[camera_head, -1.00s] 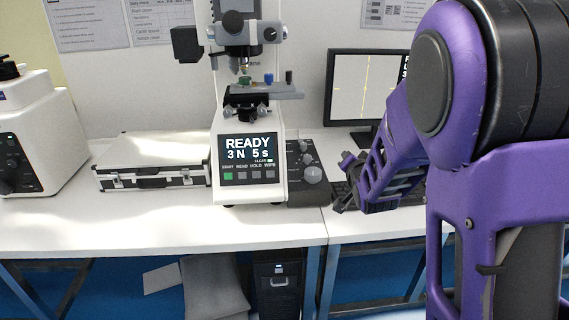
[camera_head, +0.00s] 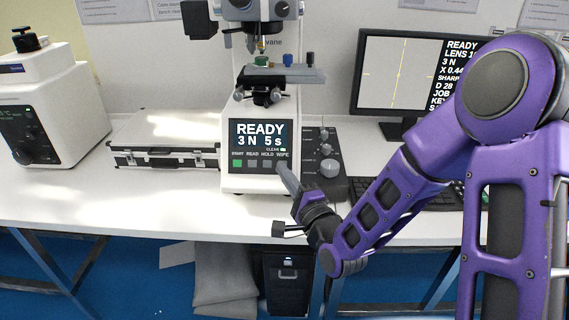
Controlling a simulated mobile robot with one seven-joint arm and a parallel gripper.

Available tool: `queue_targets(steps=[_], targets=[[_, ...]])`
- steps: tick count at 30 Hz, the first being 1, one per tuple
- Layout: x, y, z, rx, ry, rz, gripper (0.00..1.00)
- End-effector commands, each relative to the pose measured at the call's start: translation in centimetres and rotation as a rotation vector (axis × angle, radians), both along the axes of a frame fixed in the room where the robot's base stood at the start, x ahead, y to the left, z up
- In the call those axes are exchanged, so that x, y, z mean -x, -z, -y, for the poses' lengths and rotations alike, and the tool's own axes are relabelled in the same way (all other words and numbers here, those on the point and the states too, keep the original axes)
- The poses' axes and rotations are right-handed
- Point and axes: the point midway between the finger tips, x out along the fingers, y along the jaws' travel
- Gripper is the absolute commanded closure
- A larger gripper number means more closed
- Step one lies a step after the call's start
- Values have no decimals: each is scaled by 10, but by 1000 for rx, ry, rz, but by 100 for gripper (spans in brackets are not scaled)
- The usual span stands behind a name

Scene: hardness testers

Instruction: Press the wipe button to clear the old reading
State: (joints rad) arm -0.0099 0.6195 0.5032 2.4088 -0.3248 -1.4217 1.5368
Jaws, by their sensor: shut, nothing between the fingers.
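The white hardness tester (camera_head: 233,181) stands on the bench. Its dark panel shows a screen (camera_head: 262,135) reading "READY 3 N 5 s" and a small lit lamp beside the word CLEAR. Below is a row of buttons labelled START, READ, HOLD and WIPE; the START button (camera_head: 237,163) is green, the others grey. The WIPE label (camera_head: 283,155) is at the row's right end. My gripper (camera_head: 282,170) is shut and empty, its fingertips at the WIPE button and mostly hiding it. I cannot tell whether they touch it.
A dark knob panel (camera_head: 328,148) stands right of the tester, close to my gripper. A monitor (camera_head: 395,82) and keyboard (camera_head: 440,193) are further right. A silver case (camera_head: 165,140) and another white machine (camera_head: 55,115) are at left. The bench front (camera_head: 190,205) is clear.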

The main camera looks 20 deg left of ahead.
Motion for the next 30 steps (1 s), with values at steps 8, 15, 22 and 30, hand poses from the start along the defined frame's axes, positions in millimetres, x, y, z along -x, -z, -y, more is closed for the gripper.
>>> queue_targets(steps=[8,15,22,30], targets=[[-2,2,0,3,1,1,100],[-23,16,-5,4,2,2,100],[-50,34,-12,4,1,1,100],[-71,44,-16,4,1,1,100]])
